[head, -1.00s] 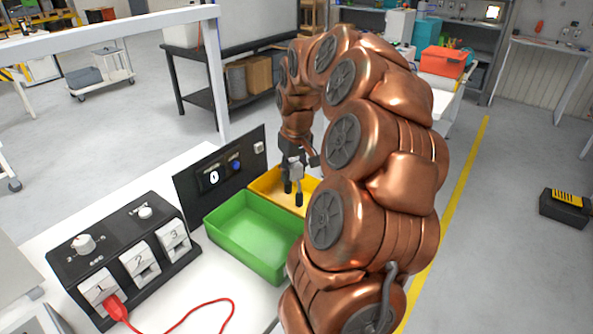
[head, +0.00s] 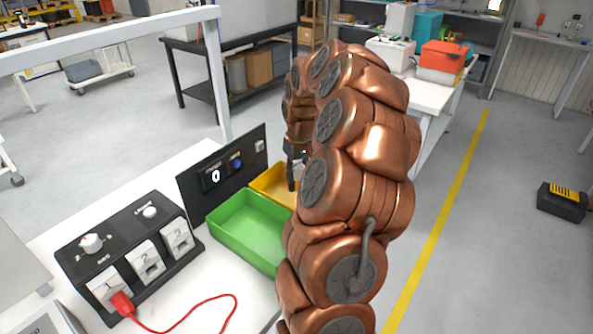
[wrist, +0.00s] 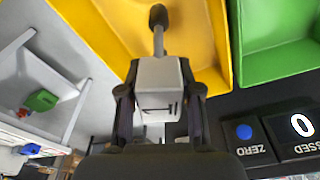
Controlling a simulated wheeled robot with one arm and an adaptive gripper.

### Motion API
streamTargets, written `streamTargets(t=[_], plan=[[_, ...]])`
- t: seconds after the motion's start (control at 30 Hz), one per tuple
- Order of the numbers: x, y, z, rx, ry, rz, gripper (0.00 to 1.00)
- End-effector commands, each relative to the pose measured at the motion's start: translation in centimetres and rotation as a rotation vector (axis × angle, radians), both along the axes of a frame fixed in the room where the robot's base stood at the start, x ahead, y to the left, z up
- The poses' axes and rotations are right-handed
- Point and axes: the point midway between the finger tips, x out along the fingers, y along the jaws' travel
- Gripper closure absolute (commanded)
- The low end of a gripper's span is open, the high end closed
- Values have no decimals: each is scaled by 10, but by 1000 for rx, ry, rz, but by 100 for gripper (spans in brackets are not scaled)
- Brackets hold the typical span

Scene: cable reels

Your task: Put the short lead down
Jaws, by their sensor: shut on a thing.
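My gripper (wrist: 159,100) is shut on a light grey block with a short grey stem and a dark round tip, seemingly the short lead (wrist: 158,72). In the wrist view the lead shows against the yellow tray (wrist: 195,25), its stem pointing into the tray's area. In the head view my gripper (head: 294,170) is over the yellow tray (head: 268,183), and my arm hides most of the tray and the lead. I cannot tell whether the lead touches the tray floor.
A green tray (head: 213,222) adjoins the yellow one. A black panel (head: 190,190) with a display reading 0 stands behind them. A black socket box (head: 75,262) is at left, with a red lead (head: 190,303) plugged into socket 1. My arm covers the area right of the trays.

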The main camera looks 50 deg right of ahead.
Motion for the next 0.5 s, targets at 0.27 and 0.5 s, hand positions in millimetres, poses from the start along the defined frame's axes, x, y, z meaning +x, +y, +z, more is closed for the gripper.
streamTargets(t=[0.27, 0.5], plan=[[0, 0, -4, 0, 0, 0, 100], [0, 0, -10, 1, 0, 0, 100]])
